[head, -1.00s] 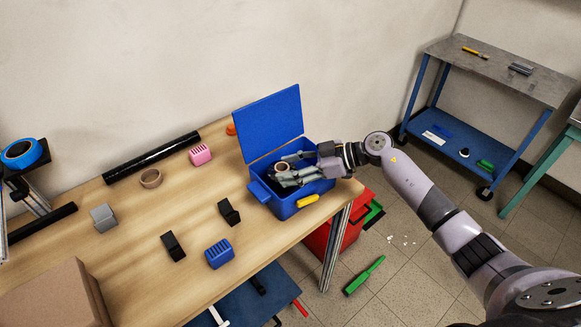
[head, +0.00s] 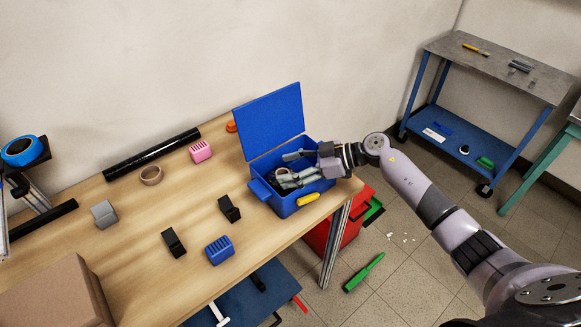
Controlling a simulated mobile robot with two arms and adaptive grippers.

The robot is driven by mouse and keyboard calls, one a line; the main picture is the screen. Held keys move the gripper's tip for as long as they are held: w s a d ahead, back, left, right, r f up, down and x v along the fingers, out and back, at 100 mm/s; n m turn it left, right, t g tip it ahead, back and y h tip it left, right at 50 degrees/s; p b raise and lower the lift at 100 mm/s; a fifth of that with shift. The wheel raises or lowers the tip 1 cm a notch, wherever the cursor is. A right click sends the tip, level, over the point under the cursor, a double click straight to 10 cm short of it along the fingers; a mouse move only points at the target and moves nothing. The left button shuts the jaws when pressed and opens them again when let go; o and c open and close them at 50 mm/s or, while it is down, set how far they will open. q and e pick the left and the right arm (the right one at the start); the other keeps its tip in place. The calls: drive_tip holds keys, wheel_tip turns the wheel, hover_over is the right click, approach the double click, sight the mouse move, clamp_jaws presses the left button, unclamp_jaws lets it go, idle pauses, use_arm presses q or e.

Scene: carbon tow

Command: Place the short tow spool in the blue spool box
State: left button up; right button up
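The blue spool box (head: 285,208) stands at the right end of the wooden table with its blue lid (head: 270,122) swung up at the back. The short tow spool (head: 281,171), with a pale core end and dark winding, is inside the box, partly hidden by my fingers. My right gripper (head: 290,169) reaches into the box from the right. Its fingers are spread, one above and behind the spool and one in front, and they look apart from it. My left gripper is not in view.
Black blocks (head: 229,209), a blue slotted block (head: 219,250), a pink block (head: 201,151), a tan ring (head: 151,175) and a long black roll (head: 152,155) lie on the table. A cardboard box (head: 55,295) is front left.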

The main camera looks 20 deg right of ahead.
drive_tip(key=shift+o, duration=0.5)
drive_tip(key=shift+r, duration=0.1)
drive_tip(key=b+v, duration=0.2)
drive_tip(key=v, duration=1)
drive_tip(key=shift+r, duration=0.45)
